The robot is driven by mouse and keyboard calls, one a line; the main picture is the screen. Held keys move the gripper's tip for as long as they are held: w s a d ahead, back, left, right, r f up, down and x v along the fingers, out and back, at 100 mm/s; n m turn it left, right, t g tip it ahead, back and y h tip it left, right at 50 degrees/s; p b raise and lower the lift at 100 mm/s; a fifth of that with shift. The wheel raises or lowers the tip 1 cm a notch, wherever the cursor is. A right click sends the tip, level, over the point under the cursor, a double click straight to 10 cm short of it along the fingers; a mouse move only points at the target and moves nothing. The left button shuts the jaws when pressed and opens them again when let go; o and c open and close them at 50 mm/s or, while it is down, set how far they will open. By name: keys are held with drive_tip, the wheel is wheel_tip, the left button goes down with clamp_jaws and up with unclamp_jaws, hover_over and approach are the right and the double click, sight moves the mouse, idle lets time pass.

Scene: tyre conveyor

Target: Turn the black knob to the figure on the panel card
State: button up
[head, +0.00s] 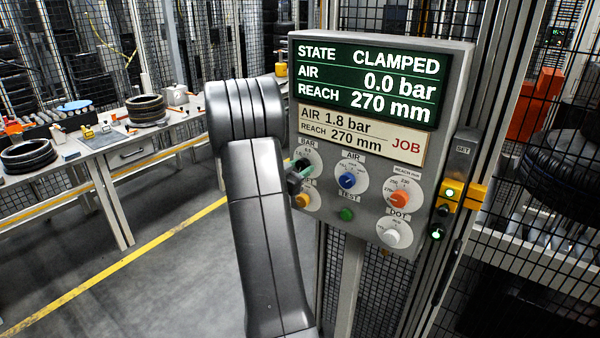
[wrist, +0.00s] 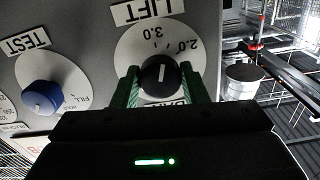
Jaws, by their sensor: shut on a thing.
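The black knob (wrist: 160,77) sits on a white round dial (wrist: 128,50) on the grey panel. My gripper (wrist: 163,88) is shut on it, with a green finger on each side. The knob's white line stands nearly upright in the wrist view, where the panel appears upside down. In the head view the knob (head: 301,164) is partly hidden by my gripper (head: 298,178), under a BAR label. The panel card (head: 360,137) reads AIR 1.8 bar, REACH 270 mm, JOB.
The screen (head: 367,80) reads CLAMPED, AIR 0.0 bar, REACH 270 mm. Near the black knob are a blue knob (head: 347,181), an orange knob (head: 399,199), a white knob (head: 391,238), a yellow knob (head: 301,201) and a green button (head: 346,214). A workbench (head: 90,150) with tyres stands left.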

drive_tip(key=m+b, duration=0.1)
drive_tip(key=b, duration=0.1)
drive_tip(key=m+b, duration=0.4)
drive_tip(key=shift+f, duration=0.25)
drive_tip(key=m+b, duration=0.3)
drive_tip(key=m, duration=0.1)
drive_tip(key=shift+r+b, duration=0.1)
drive_tip(key=shift+b, duration=0.2)
drive_tip(key=shift+r+m+b, duration=0.15)
drive_tip(key=shift+m+b, duration=0.4)
drive_tip(key=shift+m, duration=0.25)
drive_tip(key=o, duration=1)
drive_tip(key=shift+c, duration=0.2)
drive_tip(key=b+v, duration=0.1)
drive_tip(key=v, duration=1.3)
drive_tip(key=shift+b, duration=0.35)
